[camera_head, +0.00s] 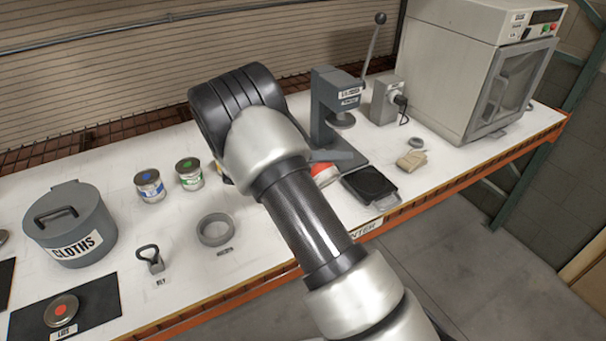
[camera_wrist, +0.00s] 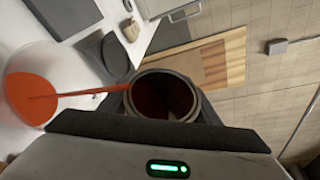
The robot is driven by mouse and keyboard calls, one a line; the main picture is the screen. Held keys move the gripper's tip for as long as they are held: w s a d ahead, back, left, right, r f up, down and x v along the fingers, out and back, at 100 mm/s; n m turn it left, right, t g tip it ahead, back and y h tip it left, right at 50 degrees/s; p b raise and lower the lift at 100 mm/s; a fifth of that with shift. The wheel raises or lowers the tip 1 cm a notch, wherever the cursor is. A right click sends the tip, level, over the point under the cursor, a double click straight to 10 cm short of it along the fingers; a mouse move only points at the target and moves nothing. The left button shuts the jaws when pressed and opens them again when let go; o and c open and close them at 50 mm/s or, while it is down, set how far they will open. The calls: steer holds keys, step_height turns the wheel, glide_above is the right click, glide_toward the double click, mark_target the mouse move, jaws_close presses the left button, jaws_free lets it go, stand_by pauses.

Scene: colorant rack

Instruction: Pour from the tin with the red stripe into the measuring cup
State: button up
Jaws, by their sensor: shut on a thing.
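My gripper (camera_wrist: 165,115) is shut on an open tin (camera_wrist: 166,96), whose round rim and dark red inside show in the wrist view. The jaws cover its side, so I cannot see its stripe. A thin orange-red stream runs from the tin's rim to a round orange-red pool (camera_wrist: 30,92) at the left, with white around it. The pool seems to be in the measuring cup, whose outline is unclear here. In the head view a white and red piece, probably the cup (camera_head: 324,174), shows partly behind my arm. My gripper and the tin are hidden there.
Blue-striped (camera_head: 149,186) and green-striped (camera_head: 189,174) tins stand left of my arm. A grey ring (camera_head: 215,230), a cloths bin (camera_head: 70,226) and a red-dotted lid (camera_head: 61,310) are nearer. A lever press (camera_head: 335,105), black-topped scale (camera_head: 370,185) and grey oven (camera_head: 480,70) are right.

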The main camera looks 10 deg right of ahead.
steer(key=shift+w+r+n+h, duration=0.2)
steer(key=shift+r+n+h, duration=0.35)
steer(key=shift+n, duration=0.45)
stand_by(2.2)
steer(key=f+m+y, duration=0.1)
steer(key=m, duration=0.2)
steer(key=shift+s+f+y, duration=0.25)
steer(key=shift+f+y, duration=0.1)
steer(key=shift+f, duration=0.05)
steer(key=s+f+m+t+b, duration=0.1)
steer(key=f+m+b, duration=0.1)
steer(key=b, duration=0.1)
steer(key=s+d+f+m+t+y+b, duration=0.1)
steer(key=f+m+b, duration=0.1)
steer(key=f+b, duration=0.1)
steer(key=s+f+m+t+y+b, duration=0.1)
steer(key=f+m+b, duration=0.1)
steer(key=b, duration=0.2)
steer(key=shift+s+d+f, duration=0.15)
steer(key=shift+s+d, duration=0.05)
steer(key=shift+d, duration=0.15)
steer(key=b, duration=0.1)
steer(key=s+m+t+y+b, duration=0.1)
steer(key=shift+d+b, duration=0.25)
steer(key=shift+b, duration=0.1)
step_height(320, 180, up, 5)
steer(key=p, duration=0.4)
